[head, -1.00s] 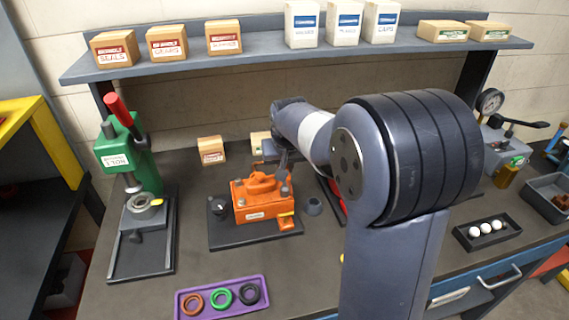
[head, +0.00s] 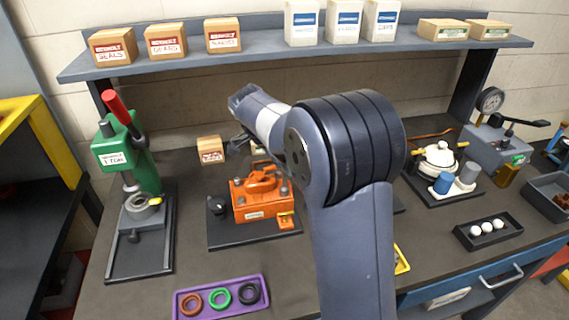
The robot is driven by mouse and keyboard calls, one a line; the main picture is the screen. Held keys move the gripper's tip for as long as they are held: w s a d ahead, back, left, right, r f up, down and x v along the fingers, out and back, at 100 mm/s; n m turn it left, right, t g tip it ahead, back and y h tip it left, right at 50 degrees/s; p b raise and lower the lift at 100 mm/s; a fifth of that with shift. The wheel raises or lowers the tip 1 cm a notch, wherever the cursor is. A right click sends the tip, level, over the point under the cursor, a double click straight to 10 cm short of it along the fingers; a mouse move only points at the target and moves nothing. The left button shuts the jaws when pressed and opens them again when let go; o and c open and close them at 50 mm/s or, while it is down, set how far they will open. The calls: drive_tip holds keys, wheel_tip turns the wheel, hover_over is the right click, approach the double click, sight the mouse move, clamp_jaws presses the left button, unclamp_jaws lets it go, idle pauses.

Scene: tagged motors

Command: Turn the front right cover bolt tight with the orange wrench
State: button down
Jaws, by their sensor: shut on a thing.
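The orange motor (head: 257,198) stands on a dark base plate (head: 240,238) left of the middle, with a raised orange cover and grey bolts on top. The front right cover bolt (head: 284,191) shows at the cover's right side, beside my arm. My gripper (head: 243,143) is behind and above the motor, apart from the bolt. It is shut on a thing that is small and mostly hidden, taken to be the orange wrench. The wrench's shape and its jaw cannot be made out.
A green press (head: 128,160) stands left, a purple tray (head: 222,298) with rings in front. A small carton (head: 210,149) is behind the motor. A shelf (head: 290,55) with boxes runs above. My arm hides the bench middle. A pot-like unit (head: 440,165) and a ball tray (head: 488,231) are right.

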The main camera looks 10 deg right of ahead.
drive_tip(key=m+g+p, duration=0.1)
drive_tip(key=m, duration=0.3)
drive_tip(key=shift+g, duration=0.3)
drive_tip(key=shift+s+f+n+b, duration=0.1)
drive_tip(key=shift+f+n+b, duration=0.05)
drive_tip(key=shift+n+b, duration=0.15)
drive_tip(key=shift+r+p, duration=0.7)
drive_tip(key=shift+r, duration=0.4)
drive_tip(key=shift+r, duration=0.1)
wheel_tip(320, 180, up, 5)
drive_tip(key=p, duration=0.3)
drive_tip(key=shift+p, duration=0.4)
